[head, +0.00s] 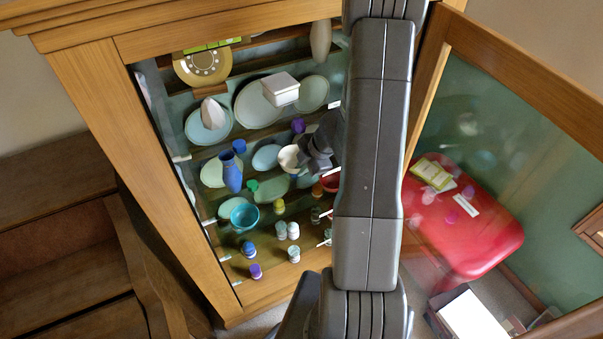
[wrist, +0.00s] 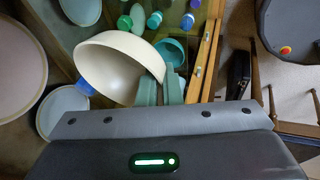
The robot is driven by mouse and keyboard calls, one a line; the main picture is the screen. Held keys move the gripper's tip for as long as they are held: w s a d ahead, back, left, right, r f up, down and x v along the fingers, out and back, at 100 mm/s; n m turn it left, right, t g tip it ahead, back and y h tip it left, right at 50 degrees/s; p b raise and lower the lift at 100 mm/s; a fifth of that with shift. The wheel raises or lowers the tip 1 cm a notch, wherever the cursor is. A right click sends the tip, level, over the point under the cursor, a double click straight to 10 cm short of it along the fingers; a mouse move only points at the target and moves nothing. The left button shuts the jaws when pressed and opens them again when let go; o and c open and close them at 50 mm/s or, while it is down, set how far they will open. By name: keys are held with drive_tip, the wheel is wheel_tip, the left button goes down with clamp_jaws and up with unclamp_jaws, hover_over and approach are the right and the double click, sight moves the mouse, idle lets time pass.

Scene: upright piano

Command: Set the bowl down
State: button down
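A cream bowl (wrist: 110,65) is tilted in the wrist view, with its hollow side partly facing the camera. My gripper (wrist: 160,88) has its two pale green fingers on either side of the bowl's rim, at the bowl's right side. The gripper appears shut on that rim. In the head view the cream bowl (head: 289,158) shows inside the open cabinet, just left of my gripper (head: 311,158). Part of the bowl is behind the gripper there. Whether the bowl touches a shelf, I cannot tell.
Cabinet shelves hold pale plates (head: 267,100), a blue vase (head: 231,172), a teal bowl (head: 245,216) and several small bottles (head: 293,254). A white box (head: 281,89) sits higher up. The glass door (head: 500,150) stands open at the right, with a red stool (head: 465,235) behind it.

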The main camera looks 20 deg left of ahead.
drive_tip(key=shift+w+a+f, duration=0.15)
drive_tip(key=shift+f, duration=0.6)
drive_tip(key=shift+f, duration=0.2)
drive_tip(key=c, duration=1.6)
unclamp_jaws()
drive_tip(key=shift+r, duration=0.1)
drive_tip(key=shift+r, duration=0.3)
drive_tip(key=p+v, duration=0.4)
drive_tip(key=v, duration=0.7)
drive_tip(key=shift+d+r, duration=0.25)
